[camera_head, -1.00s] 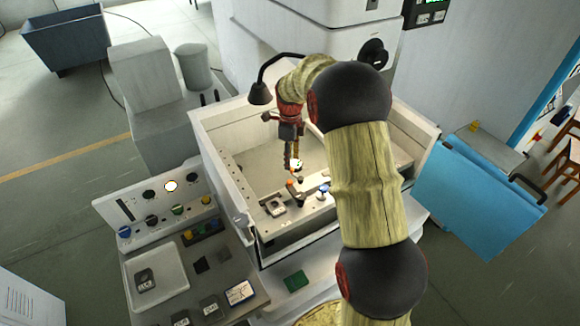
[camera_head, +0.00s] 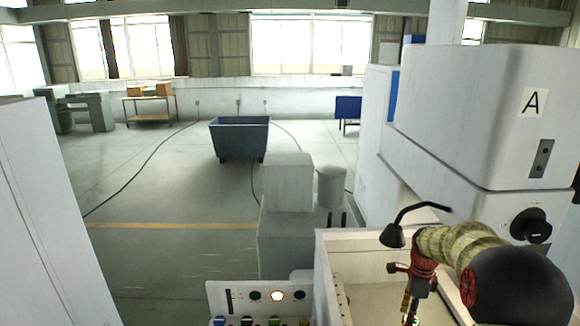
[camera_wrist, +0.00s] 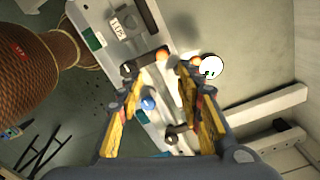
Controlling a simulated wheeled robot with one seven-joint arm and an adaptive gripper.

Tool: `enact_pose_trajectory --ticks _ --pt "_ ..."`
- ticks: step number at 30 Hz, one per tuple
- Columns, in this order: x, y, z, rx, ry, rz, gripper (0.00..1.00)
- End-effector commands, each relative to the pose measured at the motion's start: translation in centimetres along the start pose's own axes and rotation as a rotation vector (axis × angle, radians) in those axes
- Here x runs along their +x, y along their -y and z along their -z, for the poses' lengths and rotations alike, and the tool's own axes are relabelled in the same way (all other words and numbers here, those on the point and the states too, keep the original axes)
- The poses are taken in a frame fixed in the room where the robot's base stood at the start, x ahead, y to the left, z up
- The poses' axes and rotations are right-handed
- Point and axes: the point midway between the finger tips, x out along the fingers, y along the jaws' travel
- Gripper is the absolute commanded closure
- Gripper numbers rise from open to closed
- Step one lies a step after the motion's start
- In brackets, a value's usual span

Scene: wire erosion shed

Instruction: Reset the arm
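My arm reaches in from the lower right of the head view, over the pale machine tank (camera_head: 345,237). My gripper (camera_head: 409,312) hangs pointing down inside the tank, near the bottom edge of the picture. In the wrist view my gripper's yellow-padded fingers (camera_wrist: 158,76) are spread apart, with nothing held between them. Below them lies a pale fixture rail with a blue knob (camera_wrist: 149,103) and a dark fitting (camera_wrist: 176,132). A white round piece (camera_wrist: 211,67) shows just beside the right fingertip; whether it touches is unclear.
A black lamp (camera_head: 393,236) bends over the tank beside my arm. The large machine head (camera_head: 480,120) marked A stands behind. A control panel (camera_head: 262,297) is at the front. A blue-grey bin (camera_head: 240,138) stands on open floor at the back.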

Motion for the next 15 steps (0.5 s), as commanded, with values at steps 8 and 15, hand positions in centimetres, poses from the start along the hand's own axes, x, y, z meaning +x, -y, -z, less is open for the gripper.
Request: enact_pose_trajectory --ticks 8,15 --pt "0.6 -6.7 0.1 -0.601 0.011 -0.054 0.64" --pt "-2.2 -14.3 -1.3 -1.152 -0.001 0.001 0.64"
